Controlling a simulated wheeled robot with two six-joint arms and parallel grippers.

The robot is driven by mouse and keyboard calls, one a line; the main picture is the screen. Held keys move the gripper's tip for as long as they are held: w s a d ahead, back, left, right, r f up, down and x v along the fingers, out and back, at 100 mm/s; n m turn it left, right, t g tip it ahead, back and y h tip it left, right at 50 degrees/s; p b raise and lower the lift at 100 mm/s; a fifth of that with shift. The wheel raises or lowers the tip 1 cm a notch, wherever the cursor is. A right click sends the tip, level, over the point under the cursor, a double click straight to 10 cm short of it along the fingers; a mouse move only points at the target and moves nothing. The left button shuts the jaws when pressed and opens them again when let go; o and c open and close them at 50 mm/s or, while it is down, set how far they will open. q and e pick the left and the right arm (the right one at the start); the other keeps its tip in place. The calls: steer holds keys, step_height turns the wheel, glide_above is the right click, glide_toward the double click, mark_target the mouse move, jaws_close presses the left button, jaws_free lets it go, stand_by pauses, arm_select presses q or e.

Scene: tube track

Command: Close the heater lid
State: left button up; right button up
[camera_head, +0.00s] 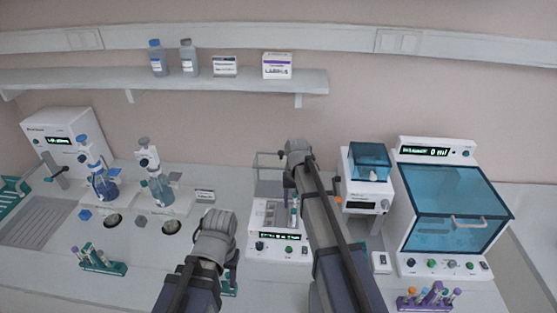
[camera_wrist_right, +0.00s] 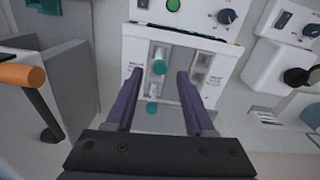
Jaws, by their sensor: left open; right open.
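The white heater (camera_head: 277,244), with a lit display and knobs, stands at the middle of the bench. A clear, grey-edged panel (camera_head: 268,160), apparently its lid, stands raised behind it. Tubes sit in its wells; the right wrist view shows the heater top (camera_wrist_right: 178,75) with teal-capped tubes (camera_wrist_right: 159,67). My right gripper (camera_wrist_right: 160,95) is open, its purple fingers apart over the heater's rear part, holding nothing. My right arm hides part of the heater and lid in the head view. My left gripper (camera_head: 232,270) is open, low in front and left of the heater; its fingertips are mostly hidden.
A small device with a blue lid (camera_head: 369,158) and a large blue-lidded box (camera_head: 452,195) stand to the right. Tube racks (camera_head: 104,265) (camera_head: 428,300) lie at the front. Bottles with dispensers (camera_head: 160,188) stand left. A shelf (camera_head: 190,80) runs above.

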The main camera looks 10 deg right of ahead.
steer(key=w+r+t+p, duration=0.1)
steer(key=w+r+p, duration=0.2)
steer(key=w+r+n+t+p, duration=0.1)
steer(key=w+r+t+p, duration=0.1)
steer(key=w+r+p, duration=0.1)
steer(key=w+a+r+t+p, duration=0.1)
steer(key=w+r+p, duration=0.2)
steer(key=w+r, duration=0.1)
steer(key=shift+w+r, duration=0.35)
steer(key=c, duration=0.7)
steer(key=w+r+t+p, duration=0.1)
steer(key=w+r+p, duration=0.1)
steer(key=w+r, duration=0.1)
steer(key=w+r+n+t+p, duration=0.1)
steer(key=w+r+t+p, duration=0.1)
steer(key=w+r, duration=0.1)
steer(key=shift+w+d+r, duration=0.1)
steer(key=shift+w+r, duration=0.1)
steer(key=shift+r, duration=0.05)
jaws_close()
steer(key=shift+w+r, duration=0.2)
steer(key=shift+f, duration=0.1)
steer(key=shift+w+f, duration=0.1)
